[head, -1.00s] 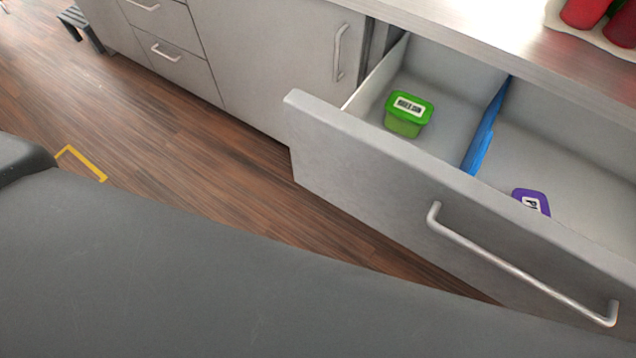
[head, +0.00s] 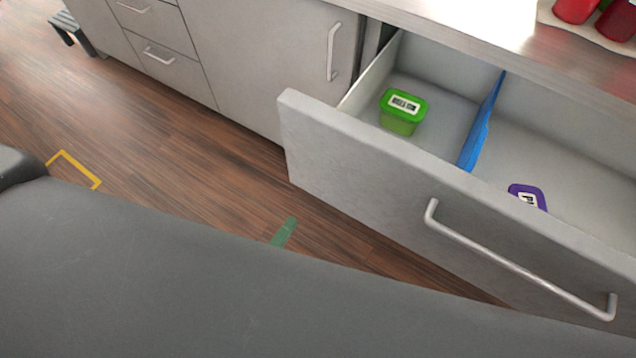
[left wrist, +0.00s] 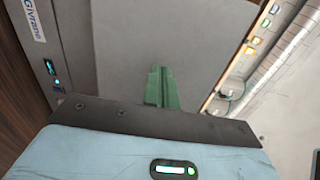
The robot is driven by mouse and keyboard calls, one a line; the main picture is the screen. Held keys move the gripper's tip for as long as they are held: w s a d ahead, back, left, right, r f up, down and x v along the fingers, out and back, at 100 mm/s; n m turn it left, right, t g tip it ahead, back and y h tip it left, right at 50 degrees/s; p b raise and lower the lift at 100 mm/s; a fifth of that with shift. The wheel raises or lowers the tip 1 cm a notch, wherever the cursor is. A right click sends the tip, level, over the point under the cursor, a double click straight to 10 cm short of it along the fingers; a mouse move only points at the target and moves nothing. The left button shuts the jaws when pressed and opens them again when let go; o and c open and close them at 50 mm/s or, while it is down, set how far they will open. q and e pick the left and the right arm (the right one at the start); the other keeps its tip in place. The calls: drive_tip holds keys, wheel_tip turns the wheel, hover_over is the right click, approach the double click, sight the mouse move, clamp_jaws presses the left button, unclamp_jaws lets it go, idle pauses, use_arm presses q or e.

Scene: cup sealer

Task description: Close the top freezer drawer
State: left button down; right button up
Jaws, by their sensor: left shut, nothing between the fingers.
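A wide grey drawer (head: 390,170) with a bar handle (head: 515,265) is pulled open under the counter in the head view. Inside are a green-lidded tub (head: 402,112) at left, a blue divider (head: 482,125) and a purple-lidded tub (head: 527,196) at right. In the left wrist view the green fingers (left wrist: 162,88) are together and empty, before a plain grey surface. My right gripper is out of view.
A closed cabinet door (head: 270,65) and smaller closed drawers (head: 165,58) stand left of the open drawer. Red items (head: 577,10) stand on the counter. The wrist view shows a panel marked "Givrane" (left wrist: 33,20).

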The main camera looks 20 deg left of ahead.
sight(326, 175)
use_arm(q)
drive_tip(key=x, duration=1.2)
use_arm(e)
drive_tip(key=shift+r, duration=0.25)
